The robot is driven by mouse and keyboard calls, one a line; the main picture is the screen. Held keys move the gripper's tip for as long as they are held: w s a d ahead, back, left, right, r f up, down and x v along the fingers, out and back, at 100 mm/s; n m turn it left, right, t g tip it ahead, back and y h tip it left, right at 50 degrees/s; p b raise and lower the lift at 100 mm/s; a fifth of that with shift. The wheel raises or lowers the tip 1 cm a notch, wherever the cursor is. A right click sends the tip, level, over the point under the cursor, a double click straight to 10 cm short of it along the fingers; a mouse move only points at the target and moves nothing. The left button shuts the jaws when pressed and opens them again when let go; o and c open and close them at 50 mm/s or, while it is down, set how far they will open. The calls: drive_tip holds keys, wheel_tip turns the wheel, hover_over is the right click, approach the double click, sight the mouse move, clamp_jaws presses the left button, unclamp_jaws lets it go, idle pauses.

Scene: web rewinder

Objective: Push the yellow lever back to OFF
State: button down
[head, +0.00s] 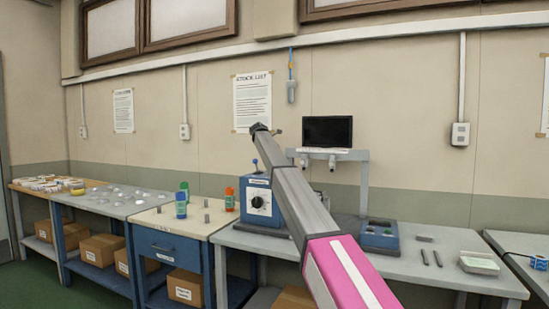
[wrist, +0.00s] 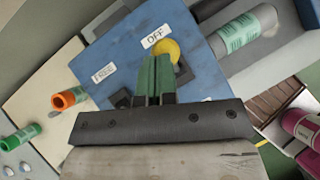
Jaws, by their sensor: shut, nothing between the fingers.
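The yellow lever shows in the wrist view as a round yellow knob (wrist: 168,49) on a blue panel (wrist: 200,75), just beside the white OFF label (wrist: 156,36). A second white label (wrist: 103,74) lies farther left, its word hard to read. My gripper (wrist: 157,66) is shut and empty, its green fingers close together. The fingertips overlap the knob's lower left edge in this picture; I cannot tell whether they touch it. In the head view my arm covers part of the blue machine (head: 258,204), and I cannot make out the yellow lever there.
A blue control box (head: 381,236) sits on the grey table to the right, with a dark monitor (head: 328,132) behind. A grey cylinder (wrist: 243,32) shows beside the panel in the wrist view.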

drive_tip(key=w+v, duration=0.1)
drive_tip(key=v, duration=1.2)
drive_tip(key=shift+w+a+r, duration=0.15)
drive_tip(key=shift+w+r, duration=0.1)
drive_tip(key=shift+r, duration=0.1)
drive_tip(key=shift+s+a, duration=0.1)
